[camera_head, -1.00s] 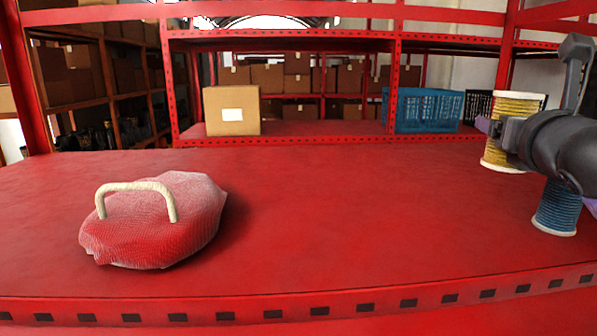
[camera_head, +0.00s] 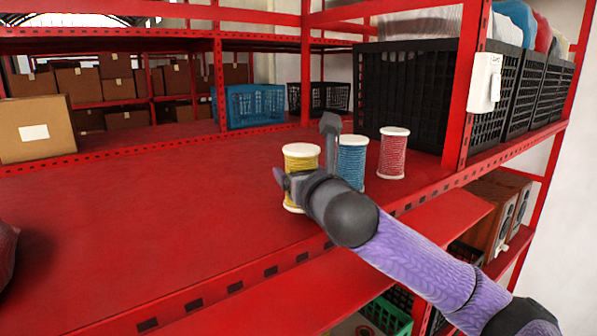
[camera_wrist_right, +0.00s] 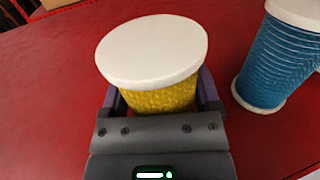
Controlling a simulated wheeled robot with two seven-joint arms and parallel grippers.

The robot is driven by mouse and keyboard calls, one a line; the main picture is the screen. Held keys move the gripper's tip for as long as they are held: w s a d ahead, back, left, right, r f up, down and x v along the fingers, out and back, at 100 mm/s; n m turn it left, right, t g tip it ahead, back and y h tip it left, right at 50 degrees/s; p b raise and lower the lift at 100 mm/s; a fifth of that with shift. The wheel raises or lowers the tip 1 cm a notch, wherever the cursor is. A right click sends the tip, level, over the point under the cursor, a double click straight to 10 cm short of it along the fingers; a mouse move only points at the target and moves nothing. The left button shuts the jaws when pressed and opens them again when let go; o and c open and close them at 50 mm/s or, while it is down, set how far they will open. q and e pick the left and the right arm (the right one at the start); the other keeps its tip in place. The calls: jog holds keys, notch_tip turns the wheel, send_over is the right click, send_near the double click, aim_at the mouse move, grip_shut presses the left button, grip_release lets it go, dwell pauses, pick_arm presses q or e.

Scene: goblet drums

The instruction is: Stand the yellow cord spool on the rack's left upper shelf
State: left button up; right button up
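The yellow cord spool (camera_head: 300,162) has white end discs and is upright near the front edge of the red shelf (camera_head: 180,205). My right gripper (camera_head: 290,180) is at its near side. In the right wrist view my gripper (camera_wrist_right: 161,100) has one finger on each side of the yellow spool (camera_wrist_right: 160,98), close against the cord. Its white top disc faces up. The arm partly covers the spool, and I cannot tell whether its base touches the shelf. My left gripper is not in view.
A blue spool (camera_head: 352,158) and a red spool (camera_head: 392,153) stand just right of it; the blue one also shows in the right wrist view (camera_wrist_right: 275,60). A black crate (camera_head: 405,85) stands behind them. A cardboard box (camera_head: 35,128) is at far left. The shelf's middle is clear.

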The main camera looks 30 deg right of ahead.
jog(key=shift+o, duration=1)
jog(key=shift+r, duration=0.15)
jog(key=s+b, duration=0.2)
jog(key=s, duration=0.2)
jog(key=s+a+b, duration=0.1)
jog(key=s, duration=0.3)
jog(key=s+a+b, duration=0.1)
jog(key=s+b, duration=0.1)
jog(key=s, duration=0.2)
jog(key=shift+a+b, duration=0.15)
jog(key=shift+b, duration=0.2)
jog(key=shift+w, duration=0.1)
